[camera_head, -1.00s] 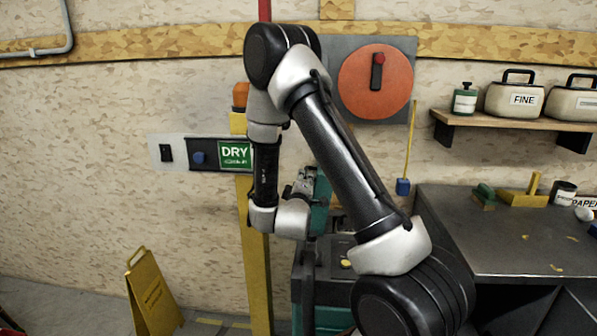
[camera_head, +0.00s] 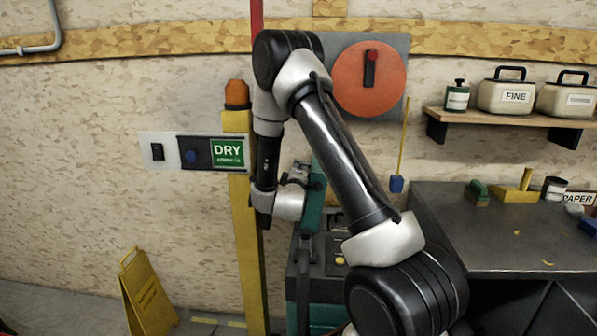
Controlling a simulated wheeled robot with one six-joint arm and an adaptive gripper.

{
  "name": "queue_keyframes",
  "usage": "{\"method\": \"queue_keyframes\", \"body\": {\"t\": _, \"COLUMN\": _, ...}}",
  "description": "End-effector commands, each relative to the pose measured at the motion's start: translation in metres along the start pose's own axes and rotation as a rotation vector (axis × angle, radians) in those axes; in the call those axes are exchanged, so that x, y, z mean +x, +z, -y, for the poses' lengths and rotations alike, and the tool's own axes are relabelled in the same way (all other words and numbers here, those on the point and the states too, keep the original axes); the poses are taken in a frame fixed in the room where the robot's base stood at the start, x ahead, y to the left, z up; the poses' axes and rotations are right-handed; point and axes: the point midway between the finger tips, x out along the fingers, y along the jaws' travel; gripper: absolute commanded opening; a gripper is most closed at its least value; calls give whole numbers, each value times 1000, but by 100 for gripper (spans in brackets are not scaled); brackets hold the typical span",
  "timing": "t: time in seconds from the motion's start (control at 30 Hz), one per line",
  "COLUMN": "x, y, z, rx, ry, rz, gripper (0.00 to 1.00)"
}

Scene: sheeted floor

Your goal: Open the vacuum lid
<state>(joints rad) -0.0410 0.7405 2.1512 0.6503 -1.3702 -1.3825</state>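The vacuum appears to be the dark machine with teal sides (camera_head: 314,217) low in the middle, partly behind my arm. Its dark grey top (camera_head: 333,243) carries a small yellow part (camera_head: 340,261). I cannot make out the lid's edge or whether it is open. My arm reaches up, bends over and comes down left of the machine.
A yellow post (camera_head: 244,240) stands close left of my wrist, beside a wall panel marked DRY (camera_head: 228,152). A yellow floor sign (camera_head: 148,292) stands at lower left. A metal workbench (camera_head: 480,235) is at right, below a shelf (camera_head: 515,117) with containers. An orange disc (camera_head: 369,78) hangs behind my arm.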

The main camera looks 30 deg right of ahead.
Motion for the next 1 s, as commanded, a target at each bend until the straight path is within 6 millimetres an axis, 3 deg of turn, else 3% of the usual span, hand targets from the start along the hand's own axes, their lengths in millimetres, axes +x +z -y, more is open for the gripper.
{"method": "queue_keyframes", "body": {"t": 0.03, "x": 0, "y": 0, "z": 0, "rx": 0, "ry": 0, "rz": 0, "gripper": 15}}
{"method": "queue_keyframes", "body": {"t": 0.13, "x": 0, "y": 0, "z": 0, "rx": 0, "ry": 0, "rz": 0, "gripper": 0}}
{"method": "queue_keyframes", "body": {"t": 0.37, "x": 0, "y": -1, "z": 0, "rx": -3, "ry": 0, "rz": 0, "gripper": 0}}
{"method": "queue_keyframes", "body": {"t": 0.6, "x": 0, "y": -21, "z": 18, "rx": -121, "ry": 0, "rz": -2, "gripper": 0}}
{"method": "queue_keyframes", "body": {"t": 0.87, "x": 0, "y": -21, "z": 19, "rx": -130, "ry": 0, "rz": 0, "gripper": 0}}
{"method": "queue_keyframes", "body": {"t": 0.9, "x": 0, "y": -21, "z": 19, "rx": -129, "ry": 0, "rz": 0, "gripper": 12}}
{"method": "queue_keyframes", "body": {"t": 1.0, "x": 0, "y": -21, "z": 19, "rx": -129, "ry": 0, "rz": 0, "gripper": 28}}
